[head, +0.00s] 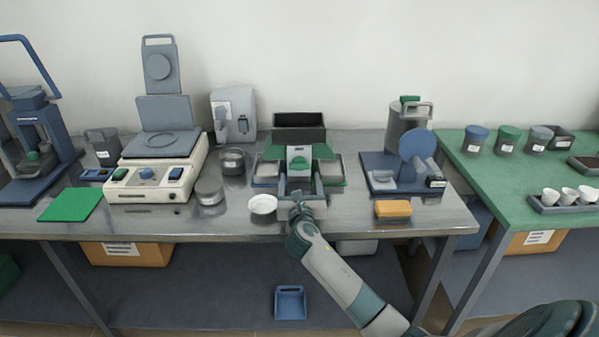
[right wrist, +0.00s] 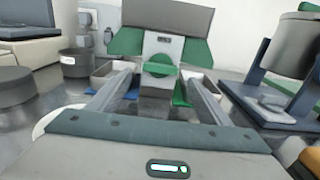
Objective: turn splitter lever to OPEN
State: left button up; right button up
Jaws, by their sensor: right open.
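The splitter (head: 299,128) stands at the middle of the grey table, with a dark hopper on top, green sloping sides and a pale front plate. Its green lever (head: 292,158) sits on the front plate; it also shows in the right wrist view (right wrist: 160,66), lying roughly level. My right gripper (head: 298,192) is in front of the splitter. In the right wrist view its two fingers (right wrist: 153,90) are spread wide, one on each side of the lever and short of it, with nothing between them. My left gripper is not in view.
A white dish (head: 262,204) is just left of my right gripper. An orange block (head: 393,209) and a blue stand (head: 405,175) are to the right. A grey pot (head: 210,191) and a white device (head: 155,178) are to the left. Pans (right wrist: 112,70) flank the splitter.

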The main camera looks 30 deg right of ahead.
aim_at(299, 169)
jog(key=shift+x, duration=2.6)
jog(key=c, duration=1)
